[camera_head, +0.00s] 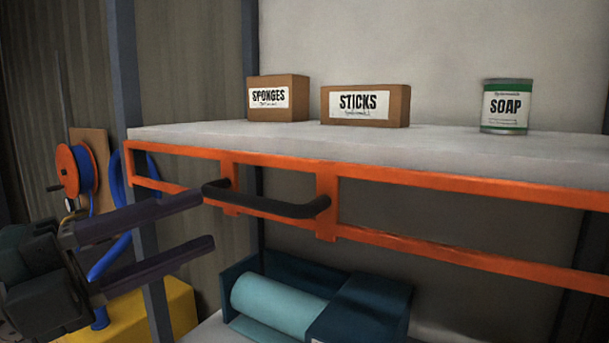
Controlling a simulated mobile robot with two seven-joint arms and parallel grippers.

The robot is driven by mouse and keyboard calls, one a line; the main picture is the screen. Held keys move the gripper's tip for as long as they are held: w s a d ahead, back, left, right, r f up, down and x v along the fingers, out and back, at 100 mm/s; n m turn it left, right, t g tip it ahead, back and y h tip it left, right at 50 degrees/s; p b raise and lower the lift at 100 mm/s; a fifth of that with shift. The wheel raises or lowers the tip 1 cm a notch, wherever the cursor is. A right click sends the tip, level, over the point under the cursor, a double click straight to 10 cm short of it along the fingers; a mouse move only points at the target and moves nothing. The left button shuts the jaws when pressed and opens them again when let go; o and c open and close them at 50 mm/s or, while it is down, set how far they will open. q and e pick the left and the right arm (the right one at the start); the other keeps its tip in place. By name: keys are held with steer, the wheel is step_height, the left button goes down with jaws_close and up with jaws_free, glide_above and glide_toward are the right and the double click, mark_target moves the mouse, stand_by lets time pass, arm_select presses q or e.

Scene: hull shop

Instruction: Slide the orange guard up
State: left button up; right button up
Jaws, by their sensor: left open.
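The orange guard (430,246) is a flat rectangular frame across the front of a shelf, its top rail just below the shelf's front edge. A black bar handle (267,204) is fixed to two upright strips of the guard, left of the picture's middle. My left gripper (208,220) comes in from the left, with two long dark fingers spread apart and nothing between them. Its fingertips are just left of the handle's left end in the picture; I cannot tell the gap in depth. My right gripper is not in view.
On the shelf (450,150) stand a SPONGES box (290,84), a STICKS box (386,104) and a SOAP can (507,118). Below are a teal roll (275,305) and a dark blue bin (360,308). A grey post (125,75) and an orange hose reel (68,172) stand left.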

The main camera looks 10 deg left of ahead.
mark_target(244, 204)
arm_select(q)
steer(key=p+x, duration=0.1)
steer(key=x, duration=0.2)
steer(key=p+x, duration=0.1)
steer(key=x, duration=0.2)
steer(key=shift+w+r+p, duration=0.1)
steer(key=shift+r+p, duration=0.15)
steer(key=shift+p, duration=0.05)
steer(key=shift+w+d+f, duration=0.1)
steer(key=shift+w+d, duration=0.35)
jaws_close()
stand_by(0.7)
